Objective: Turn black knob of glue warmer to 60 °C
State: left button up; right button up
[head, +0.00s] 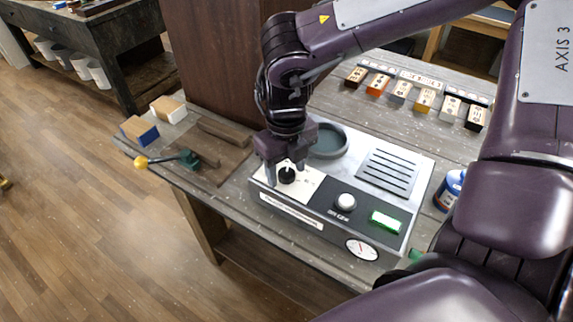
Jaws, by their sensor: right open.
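The glue warmer (395,212) is a low grey-white box on the bench, with a black front panel, a round well and a slotted vent. Its black knob (287,175) stands on a white dial plate at the left of the panel. My right gripper (285,180) points down at the knob, with its open fingers on either side of it. I cannot tell whether the fingers touch the knob. The dial marks are too small to read. My left gripper is not in view.
A brown board panel (215,60) stands behind the gripper. Left of the warmer lie a yellow-tipped green tool (160,160) and sanding blocks (139,130). Several labelled blocks (400,92) line the back. A blue bottle (450,188) stands right of the warmer.

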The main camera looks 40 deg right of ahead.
jog(key=shift+w+d, duration=0.1)
jog(key=c, duration=1)
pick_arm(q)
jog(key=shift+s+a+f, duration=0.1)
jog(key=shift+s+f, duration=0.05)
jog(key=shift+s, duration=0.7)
pick_arm(e)
jog(key=shift+o, duration=0.2)
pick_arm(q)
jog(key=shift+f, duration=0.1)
